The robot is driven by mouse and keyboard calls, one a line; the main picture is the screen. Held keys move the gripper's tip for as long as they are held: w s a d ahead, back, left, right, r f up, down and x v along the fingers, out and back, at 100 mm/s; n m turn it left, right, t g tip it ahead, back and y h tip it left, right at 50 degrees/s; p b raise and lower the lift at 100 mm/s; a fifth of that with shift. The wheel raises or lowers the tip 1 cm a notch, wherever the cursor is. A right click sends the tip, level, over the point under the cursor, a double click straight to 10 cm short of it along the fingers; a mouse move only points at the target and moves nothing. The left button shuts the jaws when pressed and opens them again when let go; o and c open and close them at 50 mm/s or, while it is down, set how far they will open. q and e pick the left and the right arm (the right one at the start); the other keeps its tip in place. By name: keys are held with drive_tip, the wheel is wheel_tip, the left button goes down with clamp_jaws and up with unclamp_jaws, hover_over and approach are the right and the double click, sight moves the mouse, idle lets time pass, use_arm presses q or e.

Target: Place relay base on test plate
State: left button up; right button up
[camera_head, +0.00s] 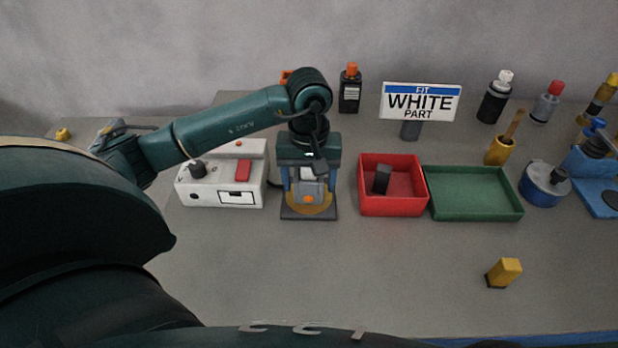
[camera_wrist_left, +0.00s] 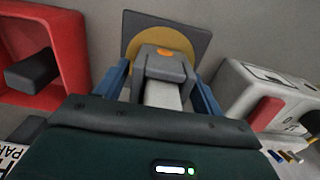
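A grey block with a pale body and an orange spot, apparently the relay base (camera_head: 311,186), is over the round yellow pad of a dark square plate, apparently the test plate (camera_head: 308,215). I cannot tell whether the block rests on the pad. My left gripper (camera_head: 309,190) points down at the plate, with a blue finger on each side of the block. In the left wrist view the grey block (camera_wrist_left: 165,68) lies between the fingers, close to both; contact is unclear. The plate (camera_wrist_left: 133,24) shows behind it. My right gripper is not in view.
A white box (camera_head: 212,190) with a black knob and red switch stands close left of the plate. A red tray (camera_head: 395,206) with a dark block and an empty green tray (camera_head: 475,190) are to the right. A yellow block (camera_head: 504,271) stands in front; nearby table is clear.

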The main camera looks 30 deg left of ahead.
use_arm(q)
drive_tip(key=shift+o, duration=0.4)
drive_tip(key=shift+r+p, duration=0.3)
drive_tip(key=shift+p, duration=0.05)
wheel_tip(320, 180, up, 12)
drive_tip(key=shift+f+b, duration=0.15)
drive_tip(key=shift+b, duration=0.2)
